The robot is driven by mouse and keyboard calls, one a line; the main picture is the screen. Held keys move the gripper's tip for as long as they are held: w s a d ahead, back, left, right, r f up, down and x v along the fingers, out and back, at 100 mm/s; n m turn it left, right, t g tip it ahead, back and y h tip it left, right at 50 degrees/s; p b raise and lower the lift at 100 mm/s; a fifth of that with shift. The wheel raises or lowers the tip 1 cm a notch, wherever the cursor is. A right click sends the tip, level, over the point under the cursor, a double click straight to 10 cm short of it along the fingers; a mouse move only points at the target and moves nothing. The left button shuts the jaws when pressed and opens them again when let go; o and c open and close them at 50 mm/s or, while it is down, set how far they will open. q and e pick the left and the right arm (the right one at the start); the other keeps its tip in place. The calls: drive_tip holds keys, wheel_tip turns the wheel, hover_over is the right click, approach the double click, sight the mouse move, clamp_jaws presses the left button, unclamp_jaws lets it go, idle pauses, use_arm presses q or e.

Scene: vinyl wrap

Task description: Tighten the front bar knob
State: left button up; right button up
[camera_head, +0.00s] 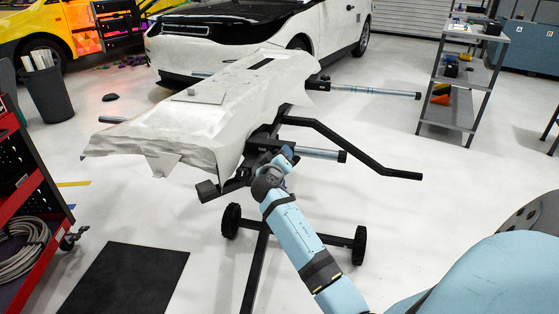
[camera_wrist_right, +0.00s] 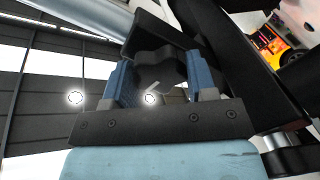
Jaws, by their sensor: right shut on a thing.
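My right arm reaches from the lower right to the front end of the stand's bars in the head view. In the right wrist view, my right gripper (camera_wrist_right: 157,80) has its two blue fingers on either side of a dark lobed knob (camera_wrist_right: 158,66) and is shut on it. In the head view, my right gripper (camera_head: 284,158) is at the near bar (camera_head: 320,153), and its wrist and fingers largely hide the knob. The knob's turn or tightness cannot be told. My left gripper is not in view.
A white-covered car panel (camera_head: 215,105) lies on the black wheeled stand (camera_head: 262,235). A bent black bar (camera_head: 350,148) and a farther silver bar (camera_head: 375,91) stick out to the right. A red tool cart (camera_head: 40,200) stands left, a grey shelf (camera_head: 463,80) at back right.

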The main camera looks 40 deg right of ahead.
idle(0.3)
drive_tip(key=o, duration=0.9)
drive_tip(key=shift+a, duration=0.1)
